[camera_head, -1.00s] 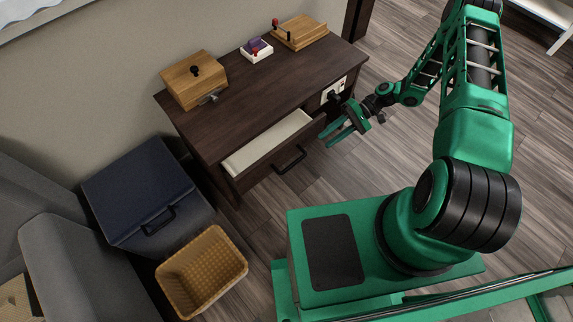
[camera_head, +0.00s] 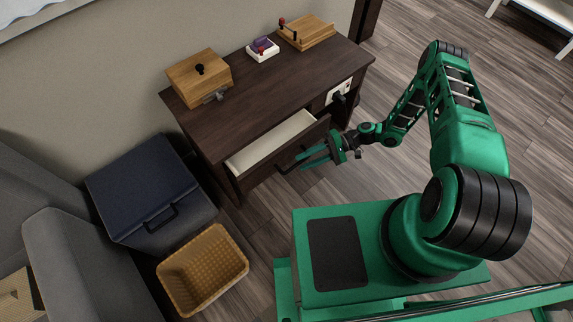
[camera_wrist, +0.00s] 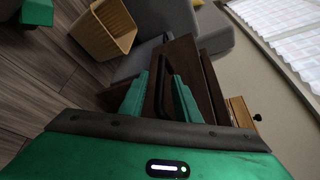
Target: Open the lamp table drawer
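The dark brown lamp table (camera_head: 270,65) stands against the wall. Its drawer (camera_head: 262,148) is pulled partly out, showing a pale, empty-looking inside. The black bar handle on the drawer front is partly hidden by my gripper in the head view; in the wrist view the handle (camera_wrist: 160,88) rises between the two green fingers. My gripper (camera_head: 303,160) is at the drawer front, fingers pointing left along it. In the wrist view my gripper (camera_wrist: 158,95) has its fingers apart, with a gap around the handle. I cannot tell whether a finger touches it.
On the tabletop are a wooden box (camera_head: 199,78), a small white tray with a purple item (camera_head: 262,47) and a wooden board with levers (camera_head: 306,33). A wicker basket (camera_head: 203,268) and a dark blue-lidded bin (camera_head: 140,190) stand left of the drawer.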

